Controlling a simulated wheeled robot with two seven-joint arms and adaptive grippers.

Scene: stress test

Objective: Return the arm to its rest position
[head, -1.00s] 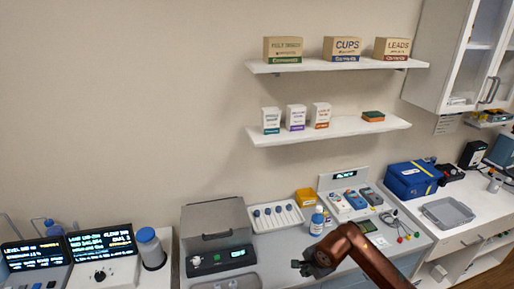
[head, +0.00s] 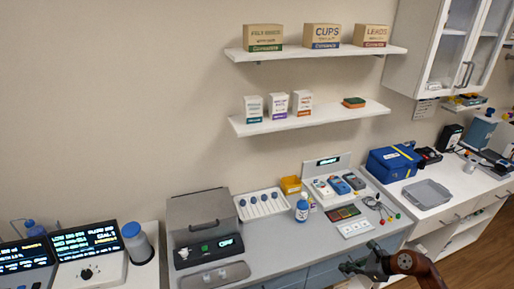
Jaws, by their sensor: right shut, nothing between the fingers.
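My right gripper (head: 362,265) shows at the bottom of the head view, right of the middle, on a reddish-brown arm (head: 415,266) that comes in from the lower right. It is shut with nothing between its fingers. It appears in front of the drawers at the front of the grey bench (head: 285,254), and it looks clear of the things on the bench top. My left gripper is not in view.
On the bench stand a grey case (head: 205,222), a blue-capped bottle (head: 302,208), a white rack (head: 262,204) and a device tray. To the right are a blue box (head: 392,163) and a grey tray (head: 427,194). Two wall shelves (head: 310,118) hold small boxes.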

